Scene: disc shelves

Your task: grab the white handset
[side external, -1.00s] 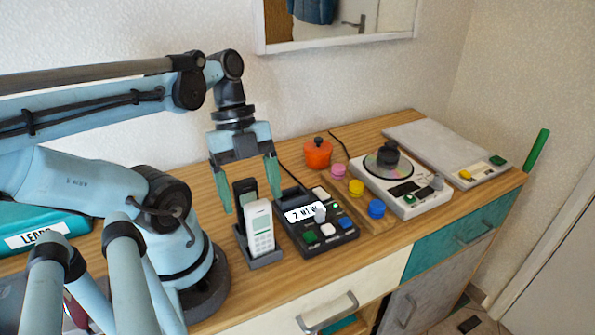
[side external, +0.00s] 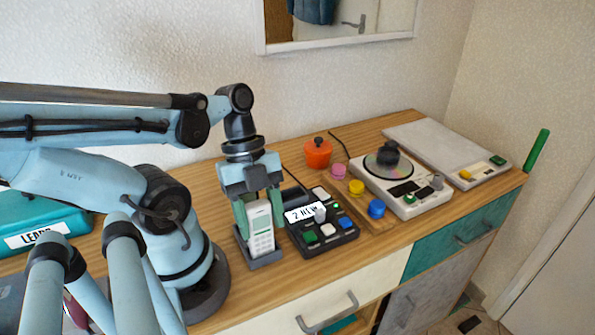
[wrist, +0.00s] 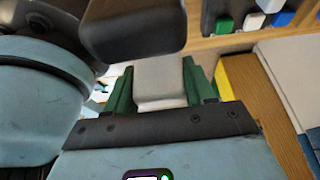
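The white handset (side external: 260,228) stands upright in its dark cradle (side external: 264,261) on the wooden top, its screen and keys facing the front. My gripper (side external: 260,213) is lowered over it, with one green finger on each side of its upper part. In the wrist view the handset's pale end (wrist: 160,82) lies between the green fingers of my gripper (wrist: 160,90), with little or no gap showing. I cannot tell whether both fingers press on it. The cradle's rear slot is hidden behind my gripper.
A black button box (side external: 322,228) stands close to the right of the cradle. Farther right are an orange pot (side external: 317,153), a blue knob (side external: 376,208) and a white disc player (side external: 400,185). A teal box (side external: 45,222) lies at left. The wooden top's front edge is near the cradle.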

